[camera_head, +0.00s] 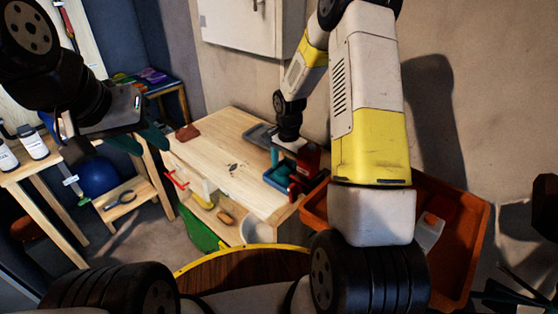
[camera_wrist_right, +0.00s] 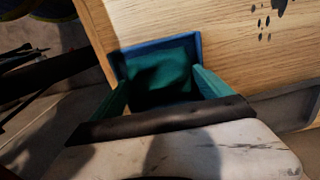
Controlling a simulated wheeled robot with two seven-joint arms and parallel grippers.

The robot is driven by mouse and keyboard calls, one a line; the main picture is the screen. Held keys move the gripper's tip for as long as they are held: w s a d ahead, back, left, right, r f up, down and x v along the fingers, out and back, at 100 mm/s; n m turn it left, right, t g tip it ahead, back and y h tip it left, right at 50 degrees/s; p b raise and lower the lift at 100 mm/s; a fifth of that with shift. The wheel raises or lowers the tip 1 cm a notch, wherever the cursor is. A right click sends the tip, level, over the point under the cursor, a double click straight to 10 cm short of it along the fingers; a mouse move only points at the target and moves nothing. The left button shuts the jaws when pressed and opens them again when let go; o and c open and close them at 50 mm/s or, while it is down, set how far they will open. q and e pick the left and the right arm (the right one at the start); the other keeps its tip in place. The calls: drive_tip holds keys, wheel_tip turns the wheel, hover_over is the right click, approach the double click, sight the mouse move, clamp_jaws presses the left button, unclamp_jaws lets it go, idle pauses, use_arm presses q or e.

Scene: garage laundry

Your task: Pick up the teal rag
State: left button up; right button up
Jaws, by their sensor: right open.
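The teal rag (camera_wrist_right: 160,75) appears as a teal, partly shadowed surface inside a blue-rimmed tray (camera_wrist_right: 157,45) in the right wrist view. In the head view the blue tray (camera_head: 279,183) sits on the wooden workbench near its right front edge. My right gripper (camera_wrist_right: 162,92) is open, its two teal fingers on either side of the teal surface; I cannot tell whether they touch it. It also shows in the head view (camera_head: 284,157), pointing down over the tray. My left gripper (camera_head: 140,141) hangs at the left, away from the tray, with its teal fingers apart and empty.
A red tool (camera_head: 306,163) stands close beside the blue tray. A grey tray (camera_head: 258,135) lies behind it. An orange bin (camera_head: 460,245) is at the right, under my right arm. A brown-red cloth (camera_head: 188,132) lies at the bench's far left; the bench middle (camera_head: 222,150) is mostly clear.

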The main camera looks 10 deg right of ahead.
sight(287, 168)
drive_tip(key=c, duration=1.2)
drive_tip(key=shift+o, duration=0.2)
drive_tip(key=shift+r, duration=0.15)
drive_tip(key=shift+s+a+r, duration=0.1)
drive_tip(key=shift+a+r, duration=0.1)
drive_tip(key=shift+r, duration=0.05)
wheel_tip(287, 168, up, 6)
drive_tip(key=shift+r, duration=0.2)
drive_tip(key=s+a, duration=1.2)
drive_tip(key=a, duration=0.3)
drive_tip(key=shift+a, duration=0.2)
drive_tip(key=shift+s+f, duration=0.1)
